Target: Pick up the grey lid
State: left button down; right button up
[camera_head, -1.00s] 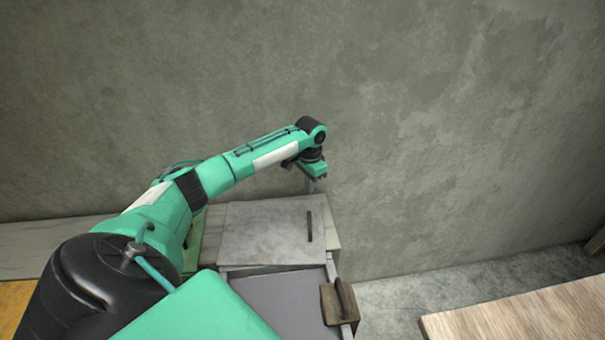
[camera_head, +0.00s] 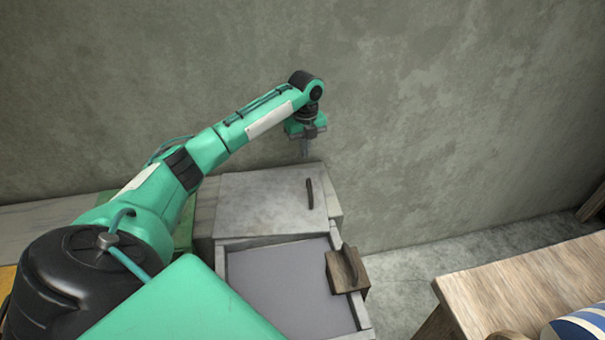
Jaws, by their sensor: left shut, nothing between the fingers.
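The grey lid (camera_head: 262,201) is a flat square plate with a dark bar handle (camera_head: 310,193) near its right edge. It lies at the back of a grey box-like unit. My left gripper (camera_head: 305,154) is shut and empty, pointing down just behind the lid's back edge, near the handle. It appears apart from the handle. My right gripper is not in view.
In front of the lid is a shallow grey tray (camera_head: 280,285) with a pale rim. A wooden block with an upright grip (camera_head: 346,270) sits on its right rim. A wooden table (camera_head: 535,280) with a blue-and-white striped object (camera_head: 580,328) is at right. A wall stands behind.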

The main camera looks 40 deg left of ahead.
aim_at(305, 183)
pick_arm(q)
notch_tip(305, 183, down, 10)
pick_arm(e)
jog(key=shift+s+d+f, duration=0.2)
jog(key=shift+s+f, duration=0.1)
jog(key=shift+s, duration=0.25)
pick_arm(q)
jog(key=shift+r+p, duration=0.1)
jog(key=shift+p, duration=0.3)
jog(key=shift+s+d+r+p, duration=0.15)
jog(key=shift+d+p, duration=0.15)
jog(key=shift+p, duration=0.15)
jog(key=shift+s+d+p, duration=0.25)
jog(key=shift+d+p, duration=0.25)
jog(key=shift+p, duration=0.15)
jog(key=shift+s+d+f, duration=0.1)
jog(key=shift+d+f, duration=0.1)
jog(key=shift+f, duration=0.05)
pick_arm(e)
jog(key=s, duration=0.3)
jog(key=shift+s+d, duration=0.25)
